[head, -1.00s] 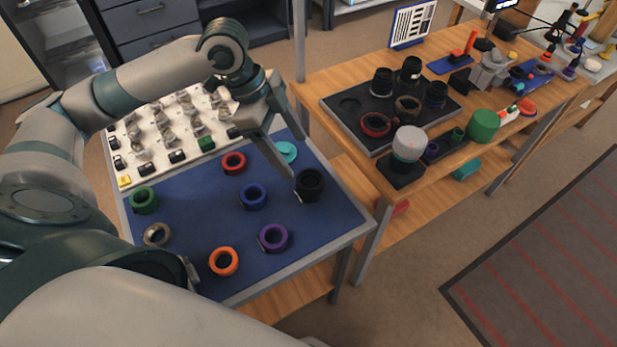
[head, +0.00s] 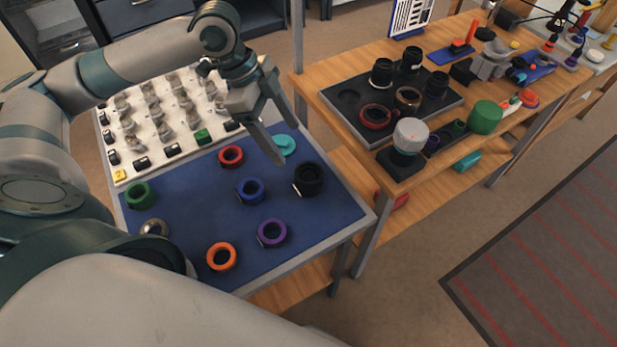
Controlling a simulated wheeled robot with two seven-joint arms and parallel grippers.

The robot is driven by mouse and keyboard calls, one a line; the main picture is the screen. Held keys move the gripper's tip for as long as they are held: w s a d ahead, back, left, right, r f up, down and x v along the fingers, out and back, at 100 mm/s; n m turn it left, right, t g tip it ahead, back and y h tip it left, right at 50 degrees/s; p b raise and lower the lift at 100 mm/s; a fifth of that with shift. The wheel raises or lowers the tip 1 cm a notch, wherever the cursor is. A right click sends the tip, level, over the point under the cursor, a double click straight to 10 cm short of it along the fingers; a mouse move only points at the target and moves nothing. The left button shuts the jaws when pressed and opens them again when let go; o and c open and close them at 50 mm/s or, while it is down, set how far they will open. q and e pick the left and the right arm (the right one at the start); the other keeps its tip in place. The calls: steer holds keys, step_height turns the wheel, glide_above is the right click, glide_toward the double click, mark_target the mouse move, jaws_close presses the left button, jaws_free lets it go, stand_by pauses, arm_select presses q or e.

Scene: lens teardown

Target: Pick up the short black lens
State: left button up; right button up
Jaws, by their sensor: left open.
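The short black lens (head: 308,180) stands on the blue mat (head: 190,215) near its right edge, apart from the colored rings. My left gripper (head: 284,140) is open and empty. It hangs over the back right of the mat, behind and to the left of the black lens in the picture, with its fingers pointing down toward the mat. It does not touch the lens. My right gripper is out of view.
Rings in red (head: 231,156), blue (head: 250,191), purple (head: 272,233), orange (head: 221,257) and green (head: 138,195) lie on the mat. A teal disc (head: 284,145) lies near the gripper. A black tray (head: 345,122) with more lenses is on the wooden bench (head: 310,85).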

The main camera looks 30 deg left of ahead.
mark_target(306, 171)
arm_select(q)
steer(key=p+x, duration=0.1)
steer(key=x, duration=0.8)
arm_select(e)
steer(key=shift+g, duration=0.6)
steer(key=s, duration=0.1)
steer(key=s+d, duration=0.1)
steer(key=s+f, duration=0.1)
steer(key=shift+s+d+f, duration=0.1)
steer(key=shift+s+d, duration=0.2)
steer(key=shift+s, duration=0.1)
arm_select(q)
steer(key=shift+f, duration=0.1)
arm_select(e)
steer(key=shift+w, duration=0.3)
arm_select(q)
steer(key=shift+d+f, duration=0.2)
steer(key=shift+f, duration=0.25)
steer(key=p+x, duration=0.1)
steer(key=x, duration=0.3)
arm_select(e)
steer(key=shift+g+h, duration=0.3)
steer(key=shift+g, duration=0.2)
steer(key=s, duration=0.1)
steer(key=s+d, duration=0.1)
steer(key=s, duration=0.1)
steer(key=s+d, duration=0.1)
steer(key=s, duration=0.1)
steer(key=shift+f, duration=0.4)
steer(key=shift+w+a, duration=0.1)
